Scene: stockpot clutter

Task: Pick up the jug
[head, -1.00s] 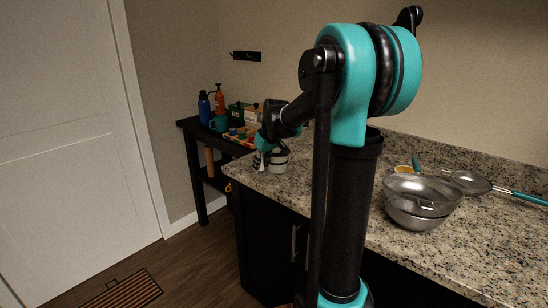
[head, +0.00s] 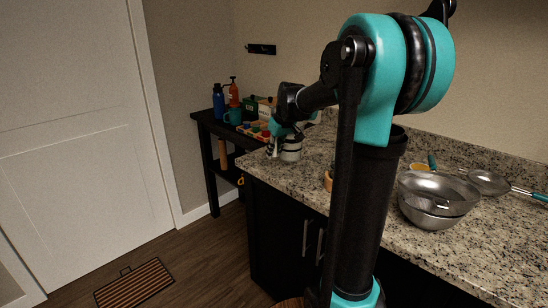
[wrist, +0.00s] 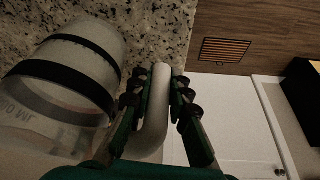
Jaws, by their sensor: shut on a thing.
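The jug (head: 291,151) is pale with dark bands and stands at the counter's far left end in the head view. In the wrist view the jug (wrist: 88,60) fills the left side, with its open rim facing the camera and print on its wall. My gripper (wrist: 158,82) is shut on the jug's white handle (wrist: 153,120), one finger on each side. In the head view my gripper (head: 272,146) is at the jug's left side, partly hiding it. I cannot tell whether the jug's base touches the counter.
Metal bowls (head: 432,200) and a strainer (head: 488,182) lie on the granite counter (head: 480,247) at the right. A brown cup (head: 329,180) is partly hidden by my arm. A dark side table (head: 212,124) with bottles and a mug stands beyond. A striped mat (head: 134,284) lies on the floor.

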